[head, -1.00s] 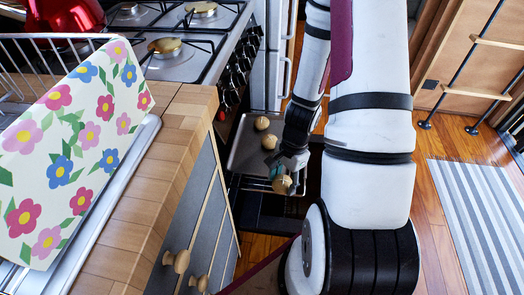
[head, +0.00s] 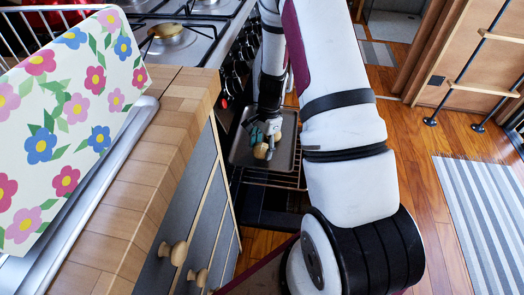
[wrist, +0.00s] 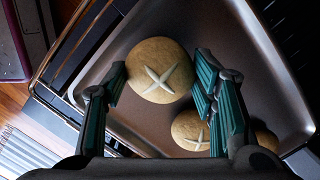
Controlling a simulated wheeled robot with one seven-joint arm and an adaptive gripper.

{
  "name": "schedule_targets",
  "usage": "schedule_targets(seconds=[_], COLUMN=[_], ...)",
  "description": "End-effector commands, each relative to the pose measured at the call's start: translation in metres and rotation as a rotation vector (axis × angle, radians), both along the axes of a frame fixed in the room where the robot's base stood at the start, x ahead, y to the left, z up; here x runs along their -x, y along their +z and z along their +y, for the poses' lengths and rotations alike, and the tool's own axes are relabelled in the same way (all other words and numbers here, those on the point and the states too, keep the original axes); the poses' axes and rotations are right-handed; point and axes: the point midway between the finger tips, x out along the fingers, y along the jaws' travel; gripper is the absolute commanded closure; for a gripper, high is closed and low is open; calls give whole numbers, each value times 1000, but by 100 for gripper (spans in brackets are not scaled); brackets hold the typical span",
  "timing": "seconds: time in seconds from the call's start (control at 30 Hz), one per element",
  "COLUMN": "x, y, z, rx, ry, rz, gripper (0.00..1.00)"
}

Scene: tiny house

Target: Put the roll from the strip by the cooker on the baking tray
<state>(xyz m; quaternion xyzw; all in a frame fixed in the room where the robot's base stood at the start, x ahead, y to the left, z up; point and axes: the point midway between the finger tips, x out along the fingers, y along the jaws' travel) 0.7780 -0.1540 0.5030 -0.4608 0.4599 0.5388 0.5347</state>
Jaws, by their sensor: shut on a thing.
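A round brown roll (wrist: 160,70) with a pale cross on top is between the fingers of my gripper (wrist: 160,76) in the wrist view. My gripper is shut on it. In the head view my gripper (head: 264,132) and the roll (head: 261,151) are over the baking tray (head: 287,152). I cannot tell whether the roll touches the tray. The dark metal tray (wrist: 245,55) fills much of the wrist view. Another crossed roll (wrist: 187,128) lies on it, with part of a further one (wrist: 265,138) behind my right finger. The wooden strip (head: 150,170) beside the cooker shows no roll.
The tray rests on a rack at the open oven, below the cooker top (head: 190,35) and its black knobs. A dish rack with a flowered cloth (head: 75,120) stands at left. Knobbed drawers (head: 175,252) face the aisle. Wooden floor (head: 415,140) and a striped rug (head: 480,210) lie at right.

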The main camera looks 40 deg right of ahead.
Motion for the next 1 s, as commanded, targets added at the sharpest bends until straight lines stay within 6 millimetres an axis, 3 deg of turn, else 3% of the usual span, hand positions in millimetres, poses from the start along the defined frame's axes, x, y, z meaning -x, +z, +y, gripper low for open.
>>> schedule_targets(seconds=[0.1, 0.47, 0.5, 0.57, 1.0], x=[0, -1, -1, 0, -1], y=[-16, -19, -19, -18, -11], z=[0, 0, 0, 0, 0], rx=[0, 1, 1, 1, 1], ry=[0, 0, 1, 1, 1], rz=[-1, -2, -2, -2, -3], gripper=[75, 75, 43, 30, 28])
